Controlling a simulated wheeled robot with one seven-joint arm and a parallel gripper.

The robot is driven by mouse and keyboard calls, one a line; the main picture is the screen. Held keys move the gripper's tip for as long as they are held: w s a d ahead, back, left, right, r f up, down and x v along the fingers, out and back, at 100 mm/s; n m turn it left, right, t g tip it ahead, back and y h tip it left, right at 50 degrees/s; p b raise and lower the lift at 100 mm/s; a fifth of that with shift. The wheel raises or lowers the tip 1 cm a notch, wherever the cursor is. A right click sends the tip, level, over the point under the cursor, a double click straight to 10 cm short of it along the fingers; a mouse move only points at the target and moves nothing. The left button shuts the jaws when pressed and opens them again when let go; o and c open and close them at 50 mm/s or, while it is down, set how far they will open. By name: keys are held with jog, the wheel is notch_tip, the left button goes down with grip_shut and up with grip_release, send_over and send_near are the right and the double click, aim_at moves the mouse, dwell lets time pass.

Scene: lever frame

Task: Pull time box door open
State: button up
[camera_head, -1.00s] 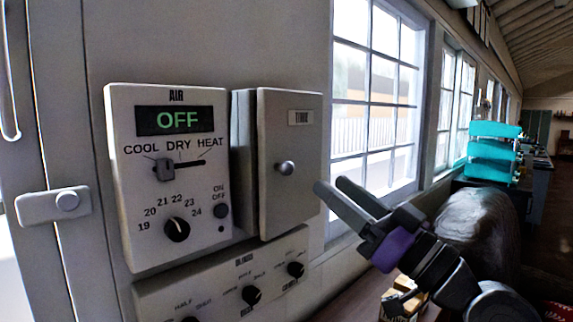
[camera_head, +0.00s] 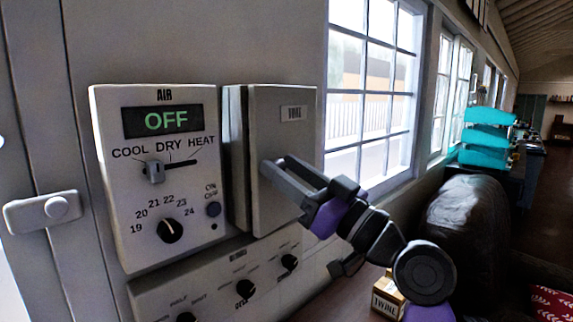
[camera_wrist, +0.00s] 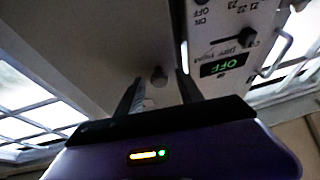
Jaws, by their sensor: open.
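The time box (camera_head: 237,150) is a grey wall box with a flat grey door (camera_head: 283,125) labelled at its top right. The door appears closed against the box. My gripper (camera_head: 277,163) is open in front of the middle of the door, and hides the round knob in the head view. In the wrist view, the knob (camera_wrist: 158,76) shows between the two spread fingers of my gripper (camera_wrist: 159,80), near their tips. I cannot tell whether either finger touches the knob or the door.
The air panel (camera_head: 160,185), reading OFF, is left of the box. A lower panel (camera_head: 215,285) with several knobs is beneath. A window (camera_head: 370,95) is to the right. A dark chair (camera_head: 465,235) and a small box marked TWINE (camera_head: 388,298) are lower right.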

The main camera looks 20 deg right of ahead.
jog(key=shift+c, duration=0.4)
grip_shut()
dwell(1.1)
